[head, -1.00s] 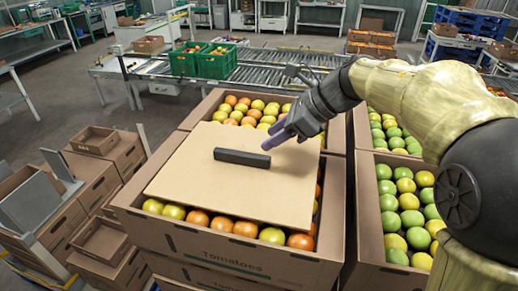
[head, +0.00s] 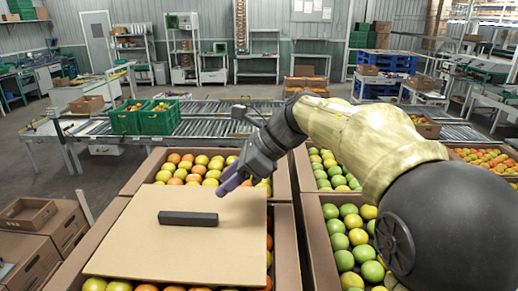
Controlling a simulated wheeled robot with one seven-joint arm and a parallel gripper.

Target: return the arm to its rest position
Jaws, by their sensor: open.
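My gripper (head: 236,179) is at the end of my arm, in the middle of the head view. It is open and empty, with purple fingertips above the far right part of a flat cardboard lid. The lid (head: 130,245) has a dark bar handle (head: 188,218) and lies over a carton of red, orange and yellow tomatoes at the lower left. The gripper is apart from the handle. My arm reaches in from the right and hides part of the cartons behind it.
A carton of green and yellow tomatoes (head: 312,240) stands to the right, under my arm. Behind are a roller conveyor (head: 210,122) and green crates (head: 160,118). Empty cardboard boxes (head: 25,255) are stacked at the left.

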